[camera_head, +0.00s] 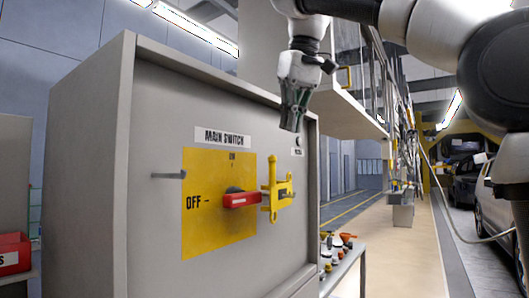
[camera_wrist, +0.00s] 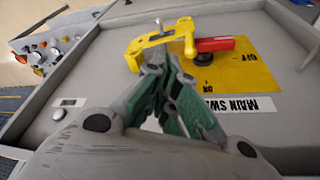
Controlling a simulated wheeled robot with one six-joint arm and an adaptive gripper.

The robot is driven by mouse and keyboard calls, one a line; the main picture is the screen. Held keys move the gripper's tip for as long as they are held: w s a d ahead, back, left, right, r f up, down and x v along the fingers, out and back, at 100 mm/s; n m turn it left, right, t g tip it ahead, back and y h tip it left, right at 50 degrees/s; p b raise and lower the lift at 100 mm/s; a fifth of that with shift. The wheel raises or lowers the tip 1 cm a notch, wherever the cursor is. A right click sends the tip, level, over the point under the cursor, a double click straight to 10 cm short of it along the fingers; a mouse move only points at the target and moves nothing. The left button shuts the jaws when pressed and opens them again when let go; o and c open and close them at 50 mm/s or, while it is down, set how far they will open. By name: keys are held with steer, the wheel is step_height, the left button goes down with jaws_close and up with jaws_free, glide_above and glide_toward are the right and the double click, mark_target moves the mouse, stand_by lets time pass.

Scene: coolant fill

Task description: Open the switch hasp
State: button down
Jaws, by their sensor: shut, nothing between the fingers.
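The yellow switch hasp (camera_head: 272,193) is on the front of a grey cabinet, beside the end of the red switch handle (camera_head: 240,200). The handle lies level, in line with the OFF mark on the yellow plate (camera_head: 205,235). In the wrist view the hasp (camera_wrist: 150,42) shows past my fingertips, with the red handle (camera_wrist: 215,44) to its right. My gripper (camera_head: 291,128) is shut and empty, above the hasp in the head view, fingers pointing down. Its fingertips (camera_wrist: 158,62) overlap the hasp in the wrist view; whether they touch it I cannot tell.
The grey cabinet (camera_head: 85,180) carries a MAIN SWITCH label (camera_head: 222,136) and a peg (camera_head: 170,175) left of the plate. A small button (camera_head: 298,141) is near its right edge. A bench (camera_head: 346,275) with small parts stands to the right. The aisle floor (camera_head: 415,250) is open.

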steer(key=s+a+r, duration=0.1)
steer(key=a+r, duration=0.1)
steer(key=a, duration=0.2)
steer(key=x, duration=0.9)
steer(key=shift+a+f, duration=0.2)
steer(key=shift+a, duration=0.05)
steer(key=shift+s+d+n, duration=0.1)
steer(key=shift+n, duration=0.3)
